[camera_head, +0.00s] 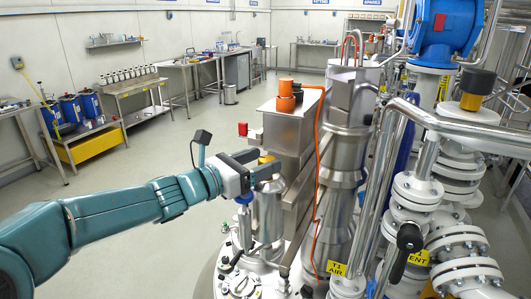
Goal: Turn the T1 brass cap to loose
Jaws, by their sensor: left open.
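My left arm comes in from the left, and its gripper (257,164) is at the top of a steel fitting on the reactor lid. The gripper is open. A small yellow-brass cap (266,158) shows between its two fingers, partly hidden by them. I cannot tell whether the fingers touch it. Below it stands a steel cylinder (269,205). A yellow T1 AIR label (336,268) and a T1 VENT label (418,257) are on the piping to the right. My right gripper is not in view.
A steel box with an orange fitting (286,98) stands close behind the gripper. An orange hose (318,170) runs down beside it. White flanged pipes (418,190) and a black-topped brass fitting (475,88) crowd the right. The floor (160,165) at the left is clear.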

